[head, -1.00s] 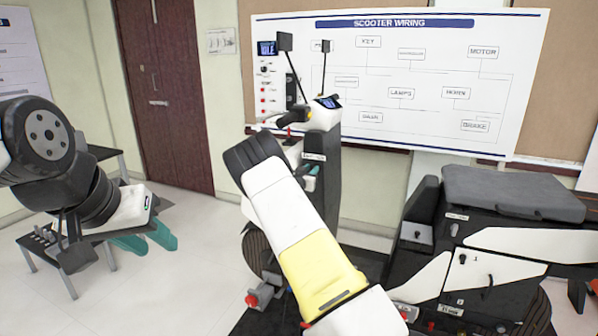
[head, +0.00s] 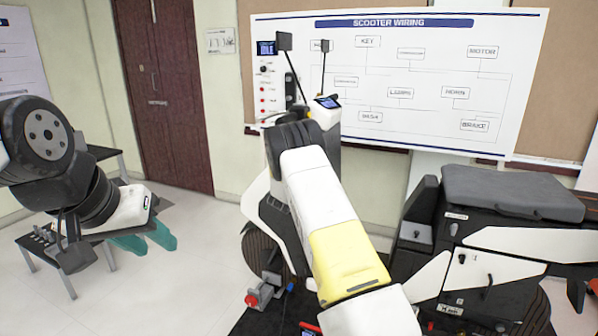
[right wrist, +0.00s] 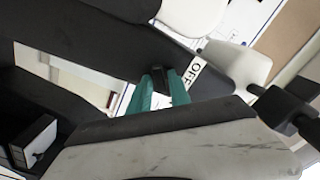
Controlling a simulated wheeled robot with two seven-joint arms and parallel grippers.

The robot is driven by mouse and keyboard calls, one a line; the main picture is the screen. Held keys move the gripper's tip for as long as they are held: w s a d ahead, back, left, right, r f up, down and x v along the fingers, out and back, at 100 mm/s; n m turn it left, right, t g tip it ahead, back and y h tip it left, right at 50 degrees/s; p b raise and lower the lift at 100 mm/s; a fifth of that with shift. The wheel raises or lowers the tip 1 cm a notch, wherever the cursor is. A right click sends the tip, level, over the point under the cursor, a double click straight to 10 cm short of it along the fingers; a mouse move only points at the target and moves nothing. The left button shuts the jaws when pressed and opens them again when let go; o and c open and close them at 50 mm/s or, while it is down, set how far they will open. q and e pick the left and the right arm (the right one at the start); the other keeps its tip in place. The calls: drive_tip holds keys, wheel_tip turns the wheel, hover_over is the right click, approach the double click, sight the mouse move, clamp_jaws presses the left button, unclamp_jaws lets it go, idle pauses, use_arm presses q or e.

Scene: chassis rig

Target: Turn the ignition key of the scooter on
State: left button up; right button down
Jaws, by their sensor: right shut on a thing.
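The scooter (head: 330,165) stands in the middle and right of the head view, with a small lit display (head: 328,102) on top of its steering column. My right arm crosses in front of the column and hides the right fingers in that view. In the right wrist view my right gripper's green fingers (right wrist: 160,92) are shut on a small dark piece (right wrist: 160,76), which looks like the ignition key; its shape is mostly hidden. A white OFF label (right wrist: 193,72) sits just beside the fingertips. My left gripper (head: 145,238) is open and empty, far to the left.
The scooter's seat (head: 510,192) and white side panels are at the right. A panel with a screen reading IDLE (head: 266,48) is on the wall beside the wiring chart (head: 400,80). A low dark table (head: 60,235) is at the left.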

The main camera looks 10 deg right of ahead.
drive_tip(key=shift+f+m, duration=0.1)
drive_tip(key=shift+m, duration=0.7)
drive_tip(key=c, duration=1.4)
unclamp_jaws()
drive_tip(key=shift+c, duration=0.2)
drive_tip(key=v, duration=0.8)
drive_tip(key=shift+w, duration=0.1)
